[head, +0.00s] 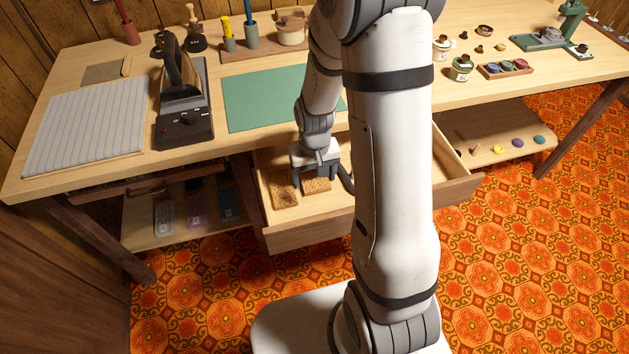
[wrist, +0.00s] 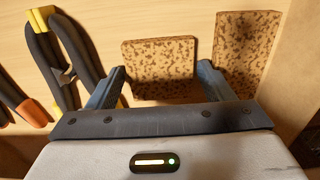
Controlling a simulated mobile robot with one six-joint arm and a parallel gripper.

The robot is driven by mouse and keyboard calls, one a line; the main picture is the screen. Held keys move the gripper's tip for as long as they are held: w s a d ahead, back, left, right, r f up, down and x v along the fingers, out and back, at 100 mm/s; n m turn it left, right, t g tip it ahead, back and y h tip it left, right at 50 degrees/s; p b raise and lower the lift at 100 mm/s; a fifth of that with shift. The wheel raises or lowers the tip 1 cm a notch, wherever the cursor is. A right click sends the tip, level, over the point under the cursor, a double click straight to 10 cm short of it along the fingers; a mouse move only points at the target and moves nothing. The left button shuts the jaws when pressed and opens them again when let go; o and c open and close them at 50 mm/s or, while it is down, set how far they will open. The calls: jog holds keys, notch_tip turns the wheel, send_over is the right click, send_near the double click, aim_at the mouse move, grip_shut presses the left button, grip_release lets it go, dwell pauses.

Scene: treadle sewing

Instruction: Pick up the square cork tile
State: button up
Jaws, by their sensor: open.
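The square cork tile (wrist: 160,68) is speckled brown and lies flat in the open drawer; it also shows in the head view (head: 317,186). My gripper (wrist: 161,74) is open, with one finger towards each side of this tile and its near edge between the fingertips in the wrist view. In the head view my gripper (head: 314,176) is down inside the drawer, over the tile. I cannot tell whether the fingers touch it. A second, longer cork piece (wrist: 246,54) lies close by, right of the right finger; it also shows in the head view (head: 284,191).
The drawer (head: 310,232) is pulled out below the tabletop. A tool with black and yellow handles (wrist: 66,58) lies left of my gripper, beside an orange-tipped one (wrist: 30,112). The drawer wall (wrist: 303,80) is close on the right. A green mat (head: 260,100) lies on the table above.

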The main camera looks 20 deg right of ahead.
jog(key=c, duration=0.7)
